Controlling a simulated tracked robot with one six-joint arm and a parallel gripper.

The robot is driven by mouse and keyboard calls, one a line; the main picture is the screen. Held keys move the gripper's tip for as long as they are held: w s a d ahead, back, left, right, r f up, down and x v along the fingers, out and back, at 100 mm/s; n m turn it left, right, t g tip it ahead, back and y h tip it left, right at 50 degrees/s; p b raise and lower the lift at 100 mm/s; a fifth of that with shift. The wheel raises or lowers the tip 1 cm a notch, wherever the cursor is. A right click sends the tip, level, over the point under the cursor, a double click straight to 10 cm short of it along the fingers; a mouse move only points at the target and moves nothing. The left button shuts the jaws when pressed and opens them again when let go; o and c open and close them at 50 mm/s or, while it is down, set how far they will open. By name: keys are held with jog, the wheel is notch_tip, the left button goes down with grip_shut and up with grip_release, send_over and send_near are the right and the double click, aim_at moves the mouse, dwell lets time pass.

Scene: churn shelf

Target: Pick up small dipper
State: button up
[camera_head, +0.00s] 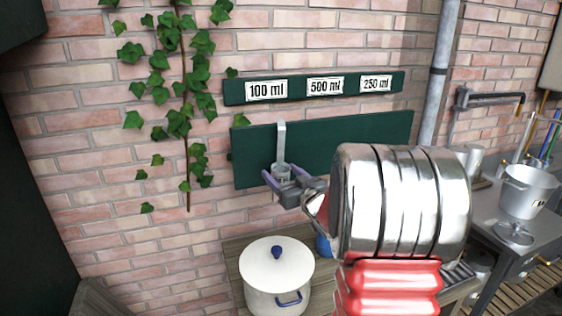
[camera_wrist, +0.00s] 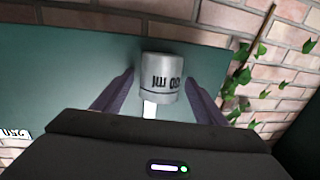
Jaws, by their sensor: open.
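The small dipper (camera_head: 281,141) hangs upright on the dark green board below the 100 ml sign, its long flat handle rising above a small metal cup. The cup (camera_wrist: 162,70) is upside down in the wrist view with a partly readable ml marking. My gripper (camera_head: 281,175) is open at the height of the cup, with a finger on each side of it. In the wrist view the cup sits between the two fingers with visible gaps on both sides. Whether the fingers touch it cannot be told from the head view.
The sign board (camera_head: 305,88) reads 100, 500 and 250 ml. A white lidded pot (camera_head: 278,283) stands below on a wooden surface. Ivy (camera_head: 180,85) hangs left of the boards. A pipe (camera_head: 440,60) and a metal table with a pot (camera_head: 528,192) are at the right.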

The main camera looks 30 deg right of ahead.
aim_at(278, 149)
jog(key=shift+c, duration=0.5)
jog(key=c, duration=1.2)
jog(key=shift+r, duration=0.1)
jog(key=shift+s+r, duration=0.1)
jog(key=shift+r, duration=0.5)
jog(key=r, duration=0.3)
jog(key=s+r, duration=0.1)
jog(key=r, duration=0.1)
jog(key=shift+a+r, duration=0.1)
jog(key=shift+r, duration=0.2)
jog(key=s, duration=0.4)
jog(key=s+a, duration=0.1)
jog(key=s, duration=0.8)
jog(key=shift+s+a, duration=0.25)
jog(key=shift+s, duration=0.15)
jog(key=shift+s, duration=0.15)
